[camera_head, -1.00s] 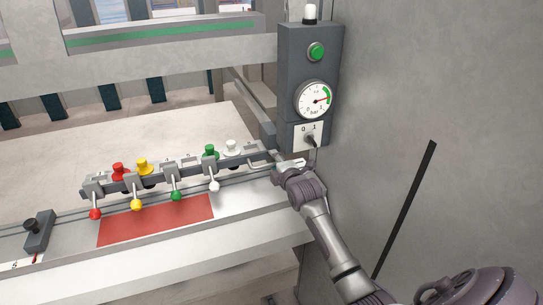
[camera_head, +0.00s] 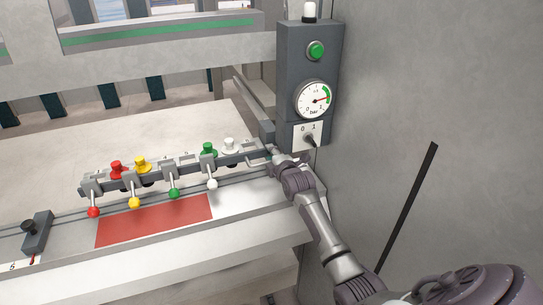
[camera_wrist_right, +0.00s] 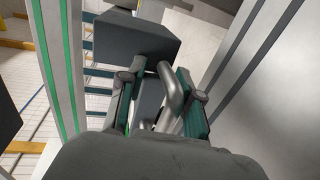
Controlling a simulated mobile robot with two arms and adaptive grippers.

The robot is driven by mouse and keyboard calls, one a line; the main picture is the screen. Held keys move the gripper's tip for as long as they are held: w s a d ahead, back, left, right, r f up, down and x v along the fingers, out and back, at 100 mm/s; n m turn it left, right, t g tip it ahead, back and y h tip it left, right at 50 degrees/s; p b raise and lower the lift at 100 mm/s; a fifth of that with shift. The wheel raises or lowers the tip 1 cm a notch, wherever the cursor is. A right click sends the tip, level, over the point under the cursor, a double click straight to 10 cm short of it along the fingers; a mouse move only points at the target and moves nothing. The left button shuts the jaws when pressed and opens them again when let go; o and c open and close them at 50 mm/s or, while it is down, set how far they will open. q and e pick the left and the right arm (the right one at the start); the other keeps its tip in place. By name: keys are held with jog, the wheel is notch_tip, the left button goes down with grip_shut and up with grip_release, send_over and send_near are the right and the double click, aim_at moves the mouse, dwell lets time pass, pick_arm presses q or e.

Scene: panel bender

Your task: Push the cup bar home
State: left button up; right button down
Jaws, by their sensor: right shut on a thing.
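The cup bar (camera_head: 190,166) is a long dark bar lying along the machine's table. It carries suction cups with red (camera_head: 117,168), yellow, green and white tops and small levers with coloured balls in front. My right gripper (camera_head: 275,156) is at the bar's right end, beside the control box; its fingers are mostly hidden by the wrist in the head view. In the right wrist view my right gripper (camera_wrist_right: 160,95) is shut on a curved metal handle (camera_wrist_right: 172,88), next to a dark block (camera_wrist_right: 138,38). My left gripper is not in view.
A grey control box (camera_head: 295,75) with green button, pressure gauge (camera_head: 313,99) and 0/1 switch (camera_head: 309,137) stands just above my right gripper. A red pad (camera_head: 155,220) lies in front of the bar. A dark stop with a black knob (camera_head: 36,233) sits at left.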

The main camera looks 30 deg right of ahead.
jog(key=shift+f, duration=0.25)
jog(key=shift+d, duration=0.1)
jog(key=c, duration=1.2)
grip_release()
jog(key=shift+d, duration=0.1)
jog(key=shift+s, duration=0.1)
